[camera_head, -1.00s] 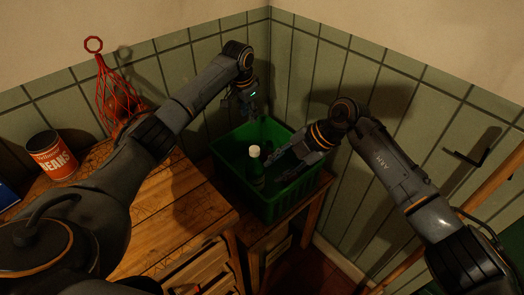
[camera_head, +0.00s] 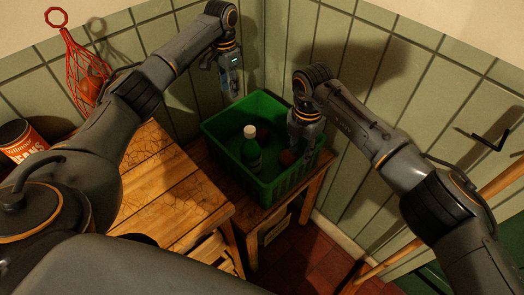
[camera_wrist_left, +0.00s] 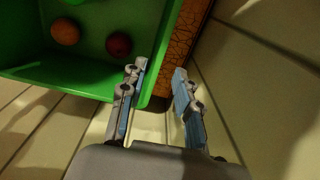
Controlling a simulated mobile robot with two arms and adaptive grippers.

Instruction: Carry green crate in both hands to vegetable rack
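The green crate (camera_head: 222,163) stands on a small wooden stand in the tiled corner. It holds a green bottle (camera_head: 251,152) with a white cap and a few round items. My left gripper (camera_head: 232,90) points down by the crate's far left side. In the left wrist view its fingers (camera_wrist_left: 160,75) are open, with the crate's edge (camera_wrist_left: 168,45) showing between them; contact is not visible. My right gripper (camera_head: 303,140) points down at the crate's right rim; its finger opening is unclear. I cannot identify the vegetable rack.
A wooden worktop (camera_head: 165,185) stands left of the crate. A bean tin (camera_head: 22,142) and a red wire holder (camera_head: 82,70) are at the far left. Tiled walls close in behind. A wooden pole (camera_head: 400,258) leans at the right. Some tiled floor (camera_head: 315,265) is free.

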